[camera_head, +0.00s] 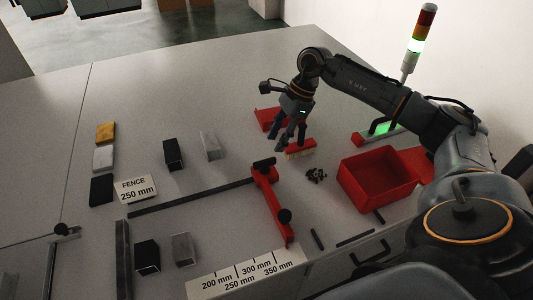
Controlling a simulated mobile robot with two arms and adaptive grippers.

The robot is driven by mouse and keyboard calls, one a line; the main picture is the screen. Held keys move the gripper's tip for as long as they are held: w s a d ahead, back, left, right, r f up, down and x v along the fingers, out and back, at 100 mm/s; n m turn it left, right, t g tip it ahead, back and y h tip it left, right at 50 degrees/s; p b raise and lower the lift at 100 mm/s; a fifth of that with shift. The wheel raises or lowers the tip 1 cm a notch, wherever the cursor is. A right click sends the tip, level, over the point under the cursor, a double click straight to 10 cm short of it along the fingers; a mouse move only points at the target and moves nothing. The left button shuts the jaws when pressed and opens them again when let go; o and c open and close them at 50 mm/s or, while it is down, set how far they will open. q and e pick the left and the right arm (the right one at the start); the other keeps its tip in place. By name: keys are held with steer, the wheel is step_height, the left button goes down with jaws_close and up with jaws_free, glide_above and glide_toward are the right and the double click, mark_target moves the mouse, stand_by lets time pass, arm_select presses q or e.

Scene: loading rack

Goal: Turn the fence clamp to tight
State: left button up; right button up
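The red fence (270,195) stands across the dark rail on the grey bench, at the middle of the view. It carries a black knob (285,215) near its front end and a black handle-like part (264,163) at its back end. Which of these is the clamp, and whether it is tight, I cannot tell. My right gripper (291,143) points down behind and to the right of the fence, its fingers apart. It is close to a red brush (300,148); whether it touches the brush is unclear. My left gripper is out of view.
A red bin (378,182) stands right of the fence, with small dark pieces (317,175) beside it. A scale strip (245,272) lies in front. A "FENCE 250 mm" card (135,189) and several blocks are on the left. A light tower (420,42) stands at the back right.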

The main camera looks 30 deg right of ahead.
mark_target(266, 160)
steer(key=p+x, duration=0.1)
steer(key=x, duration=0.3)
steer(key=shift+w+r, duration=0.1)
steer(key=shift+w, duration=0.05)
steer(key=p+x, duration=0.1)
steer(key=x, duration=0.3)
steer(key=shift+f, duration=0.3)
steer(key=shift+c, duration=0.2)
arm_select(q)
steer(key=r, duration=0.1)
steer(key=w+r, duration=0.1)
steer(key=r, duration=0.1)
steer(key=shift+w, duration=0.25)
arm_select(e)
jaws_close()
